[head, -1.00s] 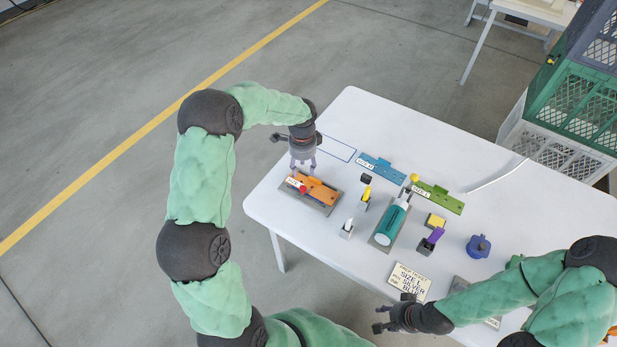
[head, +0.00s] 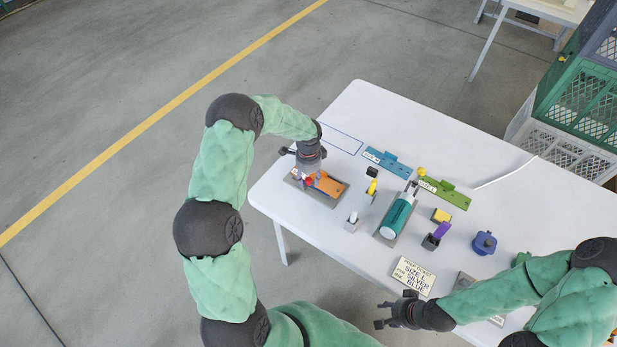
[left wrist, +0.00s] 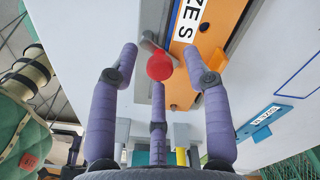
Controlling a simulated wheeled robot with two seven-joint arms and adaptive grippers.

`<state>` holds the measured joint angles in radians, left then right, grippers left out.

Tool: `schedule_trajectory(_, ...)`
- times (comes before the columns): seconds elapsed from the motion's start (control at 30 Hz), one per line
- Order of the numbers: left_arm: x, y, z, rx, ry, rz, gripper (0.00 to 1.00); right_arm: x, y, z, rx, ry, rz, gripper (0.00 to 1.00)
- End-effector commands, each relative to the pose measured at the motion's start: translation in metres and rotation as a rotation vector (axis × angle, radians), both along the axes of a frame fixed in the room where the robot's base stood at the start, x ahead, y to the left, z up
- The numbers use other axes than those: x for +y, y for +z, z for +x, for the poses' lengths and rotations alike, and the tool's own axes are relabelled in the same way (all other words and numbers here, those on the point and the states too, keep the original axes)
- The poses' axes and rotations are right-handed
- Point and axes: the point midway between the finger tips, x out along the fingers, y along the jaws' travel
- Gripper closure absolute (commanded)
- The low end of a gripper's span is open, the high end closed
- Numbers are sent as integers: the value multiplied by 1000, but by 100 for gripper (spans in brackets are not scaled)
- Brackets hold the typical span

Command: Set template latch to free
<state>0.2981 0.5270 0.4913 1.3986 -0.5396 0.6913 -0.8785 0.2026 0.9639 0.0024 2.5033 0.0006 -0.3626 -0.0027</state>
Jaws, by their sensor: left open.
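An orange template (head: 327,185) lies in a grey holder (head: 336,200) at the table's left end. It also shows in the left wrist view (left wrist: 185,92), with a "ZE S" label readable. The latch has a round red knob (left wrist: 159,67) on a grey lever at the template's edge; the knob is partly visible in the head view (head: 309,181). My left gripper (left wrist: 160,55) is open over the latch, its purple fingers spread around the knob with gaps on both sides. I cannot tell whether the third finger touches it. My right gripper (head: 379,314) is open and empty off the table's front edge.
Blue template (head: 386,162) and green template (head: 445,192) lie farther back. A teal press (head: 397,217), a yellow-topped holder (head: 372,188) and a white-topped holder (head: 352,222) stand to the right. A ticket (head: 413,275) reads size L, silver, blue.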

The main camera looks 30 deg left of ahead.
Motion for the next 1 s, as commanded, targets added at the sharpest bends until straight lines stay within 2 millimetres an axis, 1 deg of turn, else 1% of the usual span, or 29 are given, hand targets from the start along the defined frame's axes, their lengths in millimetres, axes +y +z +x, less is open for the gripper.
schedule_trajectory(0.1,0,0,0,0,0,0,52,0,0,0,0,0,0,60)
schedule_trajectory(0.13,0,0,0,0,0,0,57,0,0,0,0,0,0,60)
schedule_trajectory(0.17,0,0,0,0,0,0,66,0,0,0,0,0,0,60)
schedule_trajectory(0.2,0,0,0,0,0,0,77,0,0,0,0,0,0,60)
schedule_trajectory(0.27,0,0,0,0,0,0,94,0,0,0,0,0,0,60)
schedule_trajectory(0.3,0,0,0,0,0,0,100,0,0,0,0,0,0,60)
schedule_trajectory(0.67,0,1,0,0,-29,0,100,0,1,0,0,0,0,60)
schedule_trajectory(0.87,-2,1,-2,1,-126,0,100,0,5,0,0,0,0,60)
schedule_trajectory(1.0,-3,1,-3,2,-235,0,100,0,10,0,0,0,0,60)
